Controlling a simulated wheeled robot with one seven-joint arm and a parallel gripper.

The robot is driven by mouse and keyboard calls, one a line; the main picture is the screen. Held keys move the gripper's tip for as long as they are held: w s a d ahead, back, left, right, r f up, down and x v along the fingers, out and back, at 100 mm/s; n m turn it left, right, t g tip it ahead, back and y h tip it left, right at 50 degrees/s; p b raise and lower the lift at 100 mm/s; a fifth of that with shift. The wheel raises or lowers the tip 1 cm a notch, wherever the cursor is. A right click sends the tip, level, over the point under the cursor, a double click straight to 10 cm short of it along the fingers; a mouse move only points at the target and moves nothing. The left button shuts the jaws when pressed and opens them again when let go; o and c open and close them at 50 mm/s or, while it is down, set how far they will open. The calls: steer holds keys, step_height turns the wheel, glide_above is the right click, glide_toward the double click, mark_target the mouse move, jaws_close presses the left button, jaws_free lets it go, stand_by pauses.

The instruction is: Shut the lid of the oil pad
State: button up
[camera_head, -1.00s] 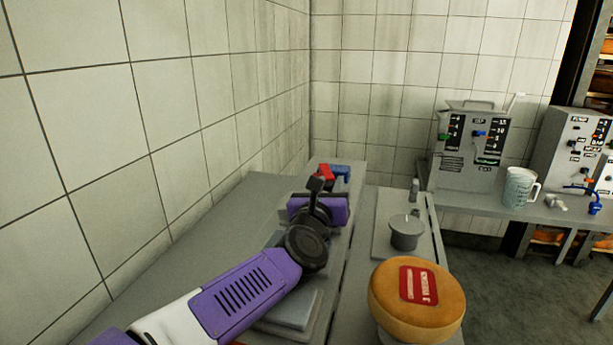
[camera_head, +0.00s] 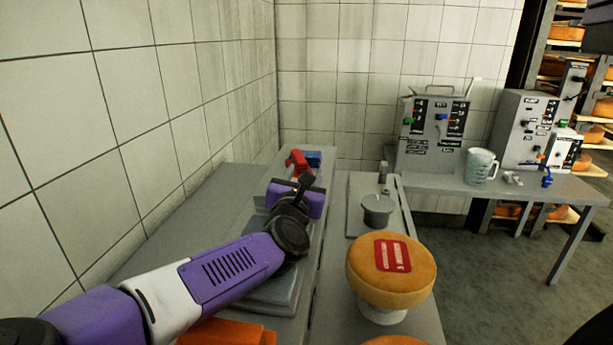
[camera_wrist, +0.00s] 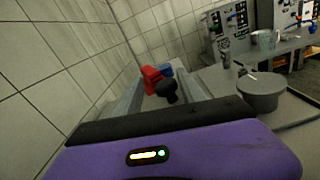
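My gripper (camera_head: 300,184) is at the end of my purple and white arm, above the long grey counter on the left. In the wrist view its purple housing fills the bottom, with a black bar and a dark rounded part (camera_wrist: 167,90) beyond it.
A red and blue object (camera_head: 303,160) lies at the counter's far end. Right of my arm are a round grey pot (camera_head: 378,210) on a plate and a cheese wheel (camera_head: 391,270) on a white stand. An orange cloth (camera_head: 230,332) lies in front. A tiled wall borders the left.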

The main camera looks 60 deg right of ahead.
steer(key=shift+s, duration=0.15)
steer(key=shift+d+r, duration=0.1)
steer(key=shift+r, duration=0.3)
step_height(320, 180, up, 19)
steer(key=p, duration=0.1)
steer(key=shift+r, duration=0.1)
